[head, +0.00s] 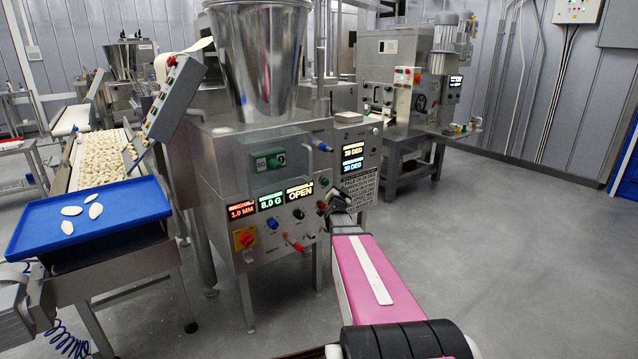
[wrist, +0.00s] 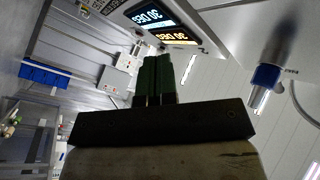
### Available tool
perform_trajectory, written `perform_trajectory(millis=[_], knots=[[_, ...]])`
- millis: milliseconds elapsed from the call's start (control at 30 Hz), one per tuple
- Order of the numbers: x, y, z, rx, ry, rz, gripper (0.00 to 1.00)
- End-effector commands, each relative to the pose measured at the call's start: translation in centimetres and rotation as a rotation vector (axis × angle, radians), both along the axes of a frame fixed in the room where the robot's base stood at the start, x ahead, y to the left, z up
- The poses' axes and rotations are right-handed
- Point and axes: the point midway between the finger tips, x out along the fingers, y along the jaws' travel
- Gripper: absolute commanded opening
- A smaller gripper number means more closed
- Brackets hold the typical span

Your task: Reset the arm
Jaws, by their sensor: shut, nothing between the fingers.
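My arm (head: 375,275), pink with a white stripe, reaches from the bottom of the head view toward the front of the steel pasta machine (head: 225,165). Whether the fingertips touch the panel cannot be told.
Lit displays (head: 299,192) and several knobs, such as a blue knob (head: 272,223), sit on the panel close by. A blue tray (head: 100,215) with several pasta pieces ends the conveyor at left. Another machine (head: 400,85) stands behind. Open grey floor (head: 500,250) lies at right.

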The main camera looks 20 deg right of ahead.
Motion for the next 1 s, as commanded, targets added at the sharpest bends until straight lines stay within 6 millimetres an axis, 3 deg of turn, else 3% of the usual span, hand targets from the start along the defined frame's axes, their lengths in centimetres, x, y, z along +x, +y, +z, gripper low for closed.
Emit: perform_trajectory(millis=[167, 267, 433, 567, 767, 1000], knots=[[-0.1, 0.4, -0.2, -0.001, 0.016, 0.011, 0.0], [-0.4, 1.9, -1.1, -0.002, 0.078, 0.051, 0.0], [-1.9, 6.8, -4.3, -0.017, 0.294, 0.187, 0.0], [-4.4, 11.1, -7.5, -0.037, 0.51, 0.311, 0.0], [-10.9, 17.3, -12.5, -0.082, 0.884, 0.5, 0.0], [-21.5, 22.1, -16.6, -0.141, 1.344, 0.682, 0.0]])
